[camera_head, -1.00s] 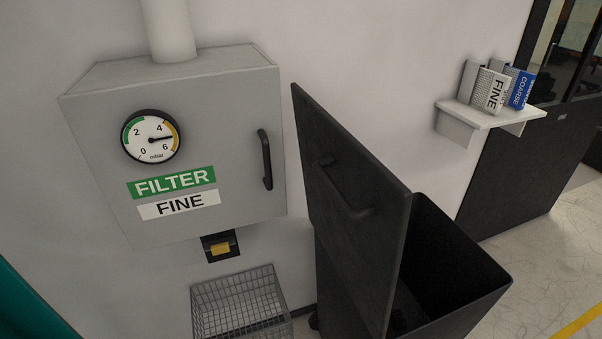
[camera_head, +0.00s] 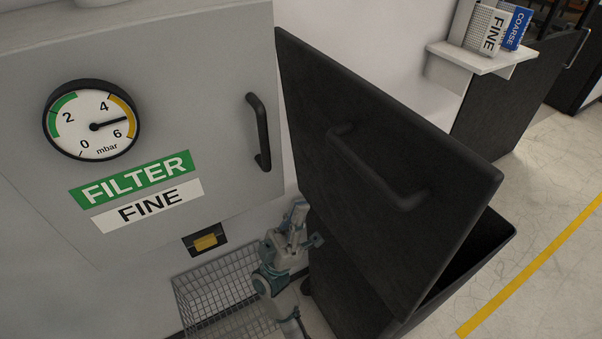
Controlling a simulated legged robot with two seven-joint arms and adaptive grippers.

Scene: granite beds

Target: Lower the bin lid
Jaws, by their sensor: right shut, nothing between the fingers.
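The black bin lid (camera_head: 340,105) stands raised and tilted over the dark bin (camera_head: 343,275). Its bar handle (camera_head: 365,168) is on the face turned toward me. Part of the open bin mouth (camera_head: 480,248) shows behind the lid at the right. My right gripper (camera_head: 304,222) is shut and empty. It is low and to the left of the lid handle, in front of the bin's left side, and apart from the handle. My left gripper is not in view.
A grey filter cabinet (camera_head: 220,75) with a gauge (camera_head: 91,120) and a handle (camera_head: 258,132) is on the wall at left. A wire basket (camera_head: 215,290) is below it. A wall shelf (camera_head: 470,58) holds FINE and COARSE filters. Open floor lies at right.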

